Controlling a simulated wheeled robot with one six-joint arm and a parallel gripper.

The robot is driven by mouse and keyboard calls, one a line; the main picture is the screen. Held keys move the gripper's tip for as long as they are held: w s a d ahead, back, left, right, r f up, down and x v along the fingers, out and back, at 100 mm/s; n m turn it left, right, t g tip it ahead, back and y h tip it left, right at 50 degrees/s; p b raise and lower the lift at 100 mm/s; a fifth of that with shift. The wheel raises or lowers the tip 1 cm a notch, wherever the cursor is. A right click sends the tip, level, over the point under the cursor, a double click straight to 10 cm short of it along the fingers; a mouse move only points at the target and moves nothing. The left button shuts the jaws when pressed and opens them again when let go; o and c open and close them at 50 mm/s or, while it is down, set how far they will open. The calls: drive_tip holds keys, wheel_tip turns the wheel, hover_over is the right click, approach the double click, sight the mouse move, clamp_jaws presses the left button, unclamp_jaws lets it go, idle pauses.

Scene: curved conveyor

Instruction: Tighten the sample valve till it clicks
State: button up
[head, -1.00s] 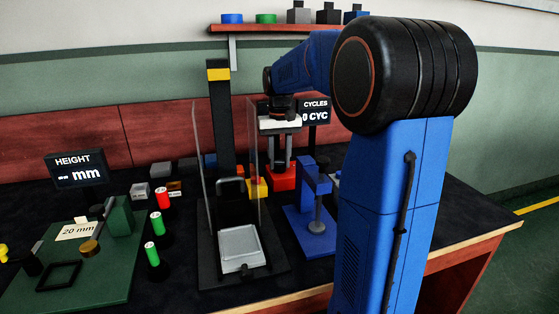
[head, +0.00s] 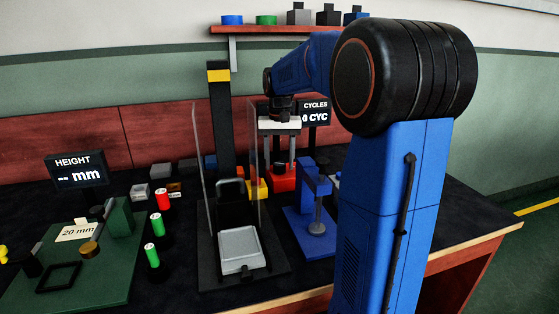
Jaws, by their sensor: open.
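My gripper (head: 279,162) points down at the back of the bench, its two fingers apart. It is over or just behind a red block (head: 285,181), and the fingertips end close to the block's top. I cannot tell whether they touch it. No valve can be made out for sure; one at the red block would be small and partly hidden by the gripper. A display marked CYCLES (head: 315,112) stands behind the gripper and seems to read 0 CYC, partly covered by my arm.
A press-like stand with clear side panels (head: 253,150) and a grey tray (head: 241,262) is left of the gripper. A blue stand (head: 315,215) is in front, to its right. A green board (head: 110,285), a HEIGHT display (head: 77,170) and red and green cylinders (head: 160,225) are at left.

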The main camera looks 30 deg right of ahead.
sight(280, 164)
drive_tip(key=shift+r, duration=0.1)
wheel_tip(280, 164, up, 17)
idle(0.6)
drive_tip(key=shift+s+r, duration=0.1)
idle(0.6)
